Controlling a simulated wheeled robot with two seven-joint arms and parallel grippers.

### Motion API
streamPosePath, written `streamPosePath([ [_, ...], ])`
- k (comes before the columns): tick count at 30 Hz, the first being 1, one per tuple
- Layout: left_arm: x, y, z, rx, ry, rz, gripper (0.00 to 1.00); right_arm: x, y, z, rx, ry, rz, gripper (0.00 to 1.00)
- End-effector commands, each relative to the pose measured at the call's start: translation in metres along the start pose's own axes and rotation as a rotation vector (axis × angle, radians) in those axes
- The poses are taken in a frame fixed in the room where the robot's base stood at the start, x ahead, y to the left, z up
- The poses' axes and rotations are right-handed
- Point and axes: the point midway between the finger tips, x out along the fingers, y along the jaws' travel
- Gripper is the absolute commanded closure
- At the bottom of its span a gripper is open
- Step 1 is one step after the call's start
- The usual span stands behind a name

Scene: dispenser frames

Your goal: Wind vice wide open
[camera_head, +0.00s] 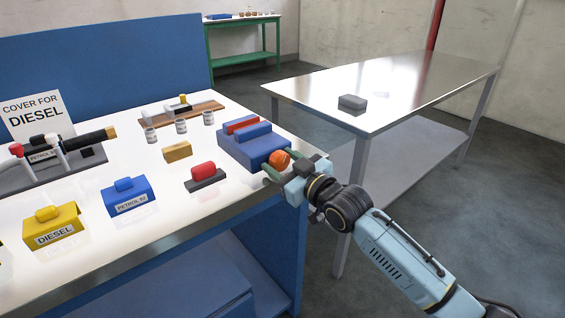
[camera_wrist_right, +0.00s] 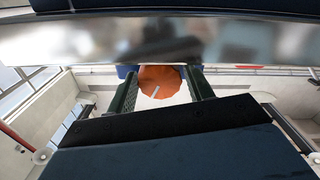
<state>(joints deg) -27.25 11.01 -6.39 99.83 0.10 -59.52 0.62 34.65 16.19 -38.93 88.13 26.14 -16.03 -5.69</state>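The vice (camera_head: 240,150) is a blue block at the right end of the bench, with a red jaw piece (camera_head: 241,124) and a blue jaw piece (camera_head: 251,133) close together on top. Its round orange knob (camera_head: 280,160) faces the bench's right edge. My right gripper (camera_head: 281,166) is at the knob with a finger on each side. In the right wrist view the knob (camera_wrist_right: 159,82), with a pale mark on its face, fills the space between the green fingertips (camera_wrist_right: 160,78). The fingers appear to touch its sides. My left gripper is not in view.
A red block on a dark base (camera_head: 205,177), a tan block (camera_head: 177,151) and small jars (camera_head: 181,126) lie left of the vice. Yellow DIESEL (camera_head: 55,232) and blue PETROL (camera_head: 130,199) covers stand near the front edge. A metal table (camera_head: 400,85) stands across a gap.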

Motion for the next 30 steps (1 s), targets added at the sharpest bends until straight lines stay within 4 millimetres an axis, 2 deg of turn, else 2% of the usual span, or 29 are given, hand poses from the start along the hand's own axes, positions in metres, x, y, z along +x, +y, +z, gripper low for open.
streamPosePath([
  [7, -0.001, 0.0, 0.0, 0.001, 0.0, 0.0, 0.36, -0.002, 0.0, 0.0, 0.001, 0.001, 0.0, 0.48],
  [11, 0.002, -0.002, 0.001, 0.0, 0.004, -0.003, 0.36, -0.012, 0.001, 0.0, 0.002, -0.001, 0.001, 0.48],
  [18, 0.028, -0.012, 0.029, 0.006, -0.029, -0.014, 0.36, -0.06, 0.0, -0.002, 0.0, -0.002, 0.0, 0.48],
  [24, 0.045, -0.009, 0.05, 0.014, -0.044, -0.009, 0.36, -0.102, 0.001, -0.001, -0.001, -0.003, 0.0, 0.48],
  [30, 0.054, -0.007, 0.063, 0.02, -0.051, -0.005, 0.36, -0.127, 0.0, 0.0, 0.0, -0.002, 0.0, 0.48],
])
